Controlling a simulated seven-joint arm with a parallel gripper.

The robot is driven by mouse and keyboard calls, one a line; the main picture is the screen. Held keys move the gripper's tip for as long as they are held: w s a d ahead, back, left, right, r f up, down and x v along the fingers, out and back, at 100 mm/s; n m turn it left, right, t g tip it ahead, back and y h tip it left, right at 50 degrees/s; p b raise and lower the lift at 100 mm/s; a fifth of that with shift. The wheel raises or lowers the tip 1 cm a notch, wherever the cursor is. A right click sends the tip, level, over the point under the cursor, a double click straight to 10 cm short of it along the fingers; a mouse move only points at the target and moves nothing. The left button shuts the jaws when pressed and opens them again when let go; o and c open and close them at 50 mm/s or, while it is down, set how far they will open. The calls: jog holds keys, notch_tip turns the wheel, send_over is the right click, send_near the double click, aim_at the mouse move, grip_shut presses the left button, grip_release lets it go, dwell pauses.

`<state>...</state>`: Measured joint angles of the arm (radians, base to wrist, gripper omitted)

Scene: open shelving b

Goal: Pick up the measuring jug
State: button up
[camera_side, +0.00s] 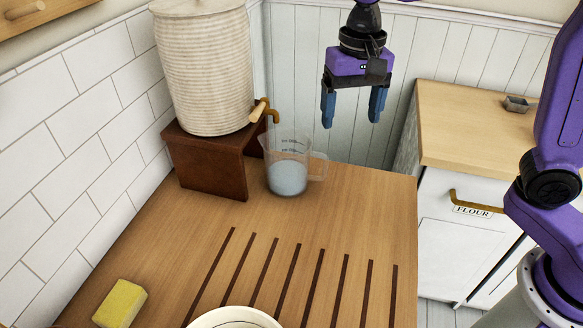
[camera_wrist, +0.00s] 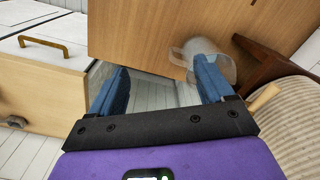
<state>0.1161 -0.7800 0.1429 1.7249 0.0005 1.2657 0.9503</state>
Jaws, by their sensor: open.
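The measuring jug (camera_side: 287,172) is clear, with pale liquid in its lower part and a handle on its right. It stands upright near the back edge of the wooden worktop (camera_side: 300,226) in the side view. It also shows in the wrist view (camera_wrist: 216,56), partly hidden behind the right finger. My gripper (camera_side: 352,117) is purple with blue fingers, open and empty. It hangs above and to the right of the jug in the side view, clear of it. The open fingers also show in the wrist view (camera_wrist: 165,90).
A dark wooden stand (camera_side: 205,165) bears a ribbed beige dispenser (camera_side: 203,75) with a tap close to the jug. A yellow sponge (camera_side: 121,303) and a white bowl (camera_side: 235,318) are at the front. A flour cabinet (camera_side: 470,235) stands right, past a gap.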

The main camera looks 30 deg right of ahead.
aim_at(318, 157)
jog(key=w+a+r+m, duration=0.2)
jog(key=w+m, duration=0.4)
jog(key=w, duration=0.1)
jog(key=f, duration=1.7)
jog(key=shift+s+d+f, duration=0.1)
jog(key=shift+d+f, duration=0.25)
grip_shut()
jog(key=shift+r, duration=0.25)
